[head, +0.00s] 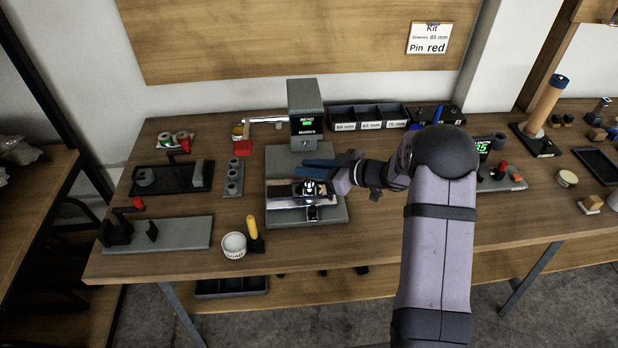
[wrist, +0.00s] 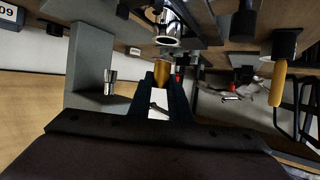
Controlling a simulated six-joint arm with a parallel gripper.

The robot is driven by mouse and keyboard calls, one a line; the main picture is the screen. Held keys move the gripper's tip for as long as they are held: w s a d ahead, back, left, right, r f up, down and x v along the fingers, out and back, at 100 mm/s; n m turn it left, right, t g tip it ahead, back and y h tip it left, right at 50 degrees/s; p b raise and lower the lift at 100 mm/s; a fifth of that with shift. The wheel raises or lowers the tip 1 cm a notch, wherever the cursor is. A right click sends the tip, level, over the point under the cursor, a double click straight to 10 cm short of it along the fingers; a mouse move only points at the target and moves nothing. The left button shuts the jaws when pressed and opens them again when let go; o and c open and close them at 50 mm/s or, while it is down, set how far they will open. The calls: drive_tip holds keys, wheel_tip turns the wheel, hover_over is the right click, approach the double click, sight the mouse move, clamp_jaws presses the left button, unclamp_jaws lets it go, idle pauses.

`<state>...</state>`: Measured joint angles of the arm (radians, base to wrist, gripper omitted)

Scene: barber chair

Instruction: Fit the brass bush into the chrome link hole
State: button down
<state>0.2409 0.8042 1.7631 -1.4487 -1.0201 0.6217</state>
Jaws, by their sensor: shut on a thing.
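The brass bush (wrist: 162,72) is a small gold cylinder between my dark blue fingertips in the wrist view. My gripper (wrist: 165,88) is shut on it. In the head view my gripper (head: 306,168) points left over the press bed, and I cannot make out the bush there. The chrome link (wrist: 178,20) is at the top of the wrist view, with a bright round end (wrist: 168,41) close to the bush. A gap seems to separate them. In the head view the shiny link (head: 311,187) sits in the fixture just in front of my fingers.
The press column (head: 305,112) stands behind my gripper on its grey base (head: 335,212). A grey hole block (head: 233,178) and a black stand (head: 170,180) are to the left. A white cup (head: 234,245) and yellow-handled tool (head: 252,229) stand front left. Bins (head: 369,118) are behind.

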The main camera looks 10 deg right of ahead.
drive_tip(key=shift+f, duration=2.05)
drive_tip(key=shift+f, duration=0.1)
drive_tip(key=c, duration=1.6)
unclamp_jaws()
drive_tip(key=shift+c, duration=0.2)
